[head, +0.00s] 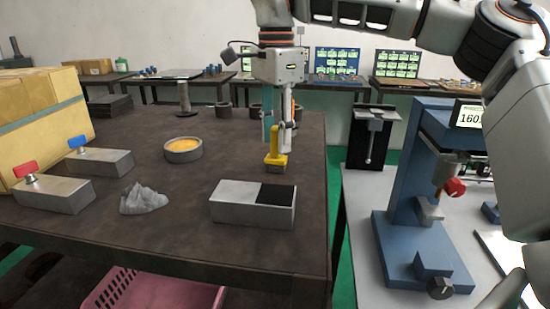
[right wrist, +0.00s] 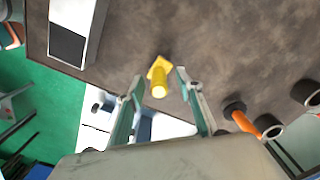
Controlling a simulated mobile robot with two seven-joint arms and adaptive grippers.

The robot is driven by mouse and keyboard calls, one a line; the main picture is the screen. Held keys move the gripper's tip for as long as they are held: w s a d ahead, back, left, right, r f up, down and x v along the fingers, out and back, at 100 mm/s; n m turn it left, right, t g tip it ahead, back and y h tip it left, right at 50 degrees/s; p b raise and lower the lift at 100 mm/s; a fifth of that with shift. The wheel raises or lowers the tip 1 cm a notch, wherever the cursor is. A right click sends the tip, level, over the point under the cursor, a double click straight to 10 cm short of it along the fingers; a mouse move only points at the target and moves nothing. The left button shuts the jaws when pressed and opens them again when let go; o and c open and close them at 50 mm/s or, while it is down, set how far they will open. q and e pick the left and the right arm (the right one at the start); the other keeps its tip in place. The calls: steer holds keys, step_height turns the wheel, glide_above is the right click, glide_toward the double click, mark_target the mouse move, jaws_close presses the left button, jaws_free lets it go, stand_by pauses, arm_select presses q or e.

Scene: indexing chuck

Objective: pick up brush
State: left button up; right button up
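A yellow piece (head: 276,160) with a wide base and a round upright handle stands on the dark table; it also shows in the right wrist view (right wrist: 159,78). It may be the brush, but its bristles are not visible. My right gripper (head: 276,141) points down over it. In the right wrist view the two fingers of the right gripper (right wrist: 158,85) are spread, with the yellow handle between them and gaps on both sides. A black-ended orange rod (right wrist: 243,122) lies to the right; I cannot tell what it is. My left gripper is not in view.
A grey block with a black patch (head: 253,203) sits in front of the yellow piece. A grey rocky lump (head: 143,199), metal blocks (head: 100,162) and a dish with orange contents (head: 183,150) are to the left. A blue press (head: 405,215) stands right, past the table edge.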

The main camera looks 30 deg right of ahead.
steer(key=shift+s+r, duration=0.1)
steer(key=shift+r, duration=0.1)
steer(key=c, duration=0.3)
jaws_close()
